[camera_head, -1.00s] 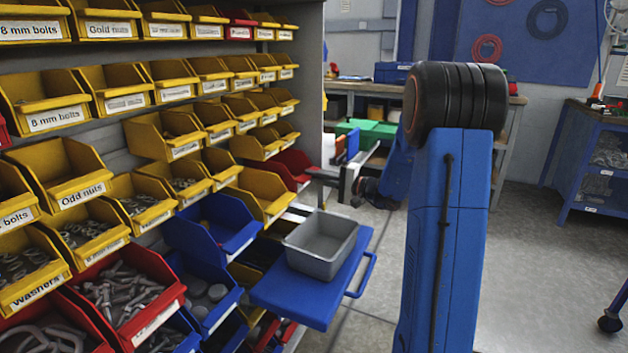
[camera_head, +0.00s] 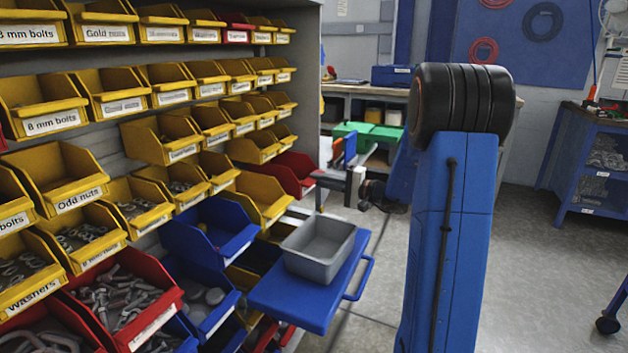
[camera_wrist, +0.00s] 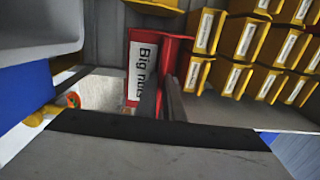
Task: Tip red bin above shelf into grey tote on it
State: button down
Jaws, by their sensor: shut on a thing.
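The red bin (camera_head: 291,174) is at the right end of the rack in the head view, beside the yellow bins. The bin's contents cannot be seen. The grey tote (camera_head: 318,268) stands on the blue shelf (camera_head: 300,306), nearer the camera and below the bin. The tote looks empty. Part of the tote (camera_wrist: 40,28) shows in the wrist view.
Yellow bins (camera_head: 262,200) fill the rack to the left, close to the red bin. A blue bin (camera_head: 212,240) stands just left of the tote. A workbench (camera_head: 365,92) with green boxes stands behind.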

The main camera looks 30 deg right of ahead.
jog(key=v, duration=2.6)
jog(key=shift+s+r, duration=0.25)
jog(key=shift+r, duration=0.2)
dwell(0.4)
jog(key=shift+w, duration=0.1)
